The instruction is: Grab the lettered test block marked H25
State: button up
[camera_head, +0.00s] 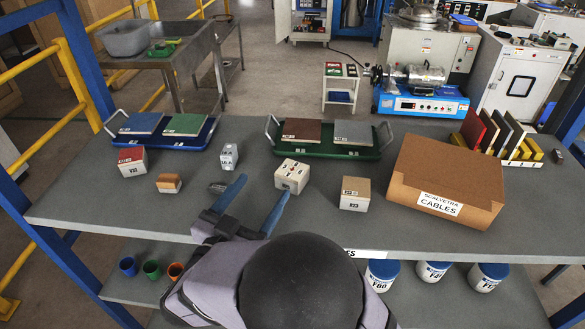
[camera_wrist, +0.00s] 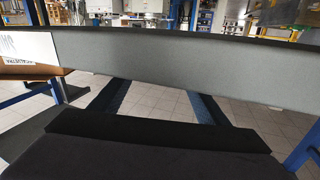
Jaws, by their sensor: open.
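Several small lettered blocks stand on the grey table in the head view. No block shows in the wrist view.
A cardboard box (camera_head: 445,180) marked CABLES stands at the right. Behind the blocks are a blue tray (camera_head: 198,142) and a green tray (camera_head: 377,153) bearing tiles. A tile rack (camera_head: 524,161) is at far right. The grey table edge (camera_wrist: 180,72) crosses the wrist view.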

aim_at(288, 175)
jog(key=d, duration=0.1)
jog(key=d+h, duration=0.1)
jog(key=shift+s+d+f+g, duration=0.2)
jog(key=shift+s+d+g, duration=0.1)
jog(key=shift+d, duration=0.1)
jog(key=shift+p+x, duration=0.45)
jog(key=shift+x, duration=0.6)
jog(key=shift+w+d+r+p, duration=0.15)
jog(key=shift+w+d+p, duration=0.05)
jog(key=shift+w+p, duration=0.25)
jog(key=p+x, duration=0.1)
jog(key=x, duration=0.2)
jog(key=shift+w+r, duration=0.15)
jog(key=shift+w+d, duration=0.2)
jog(key=shift+w, duration=0.25)
jog(key=c, duration=1.2)
jog(key=shift+c, duration=1.1)
jog(key=shift+r+p, duration=0.1)
jog(key=shift+p, duration=0.3)
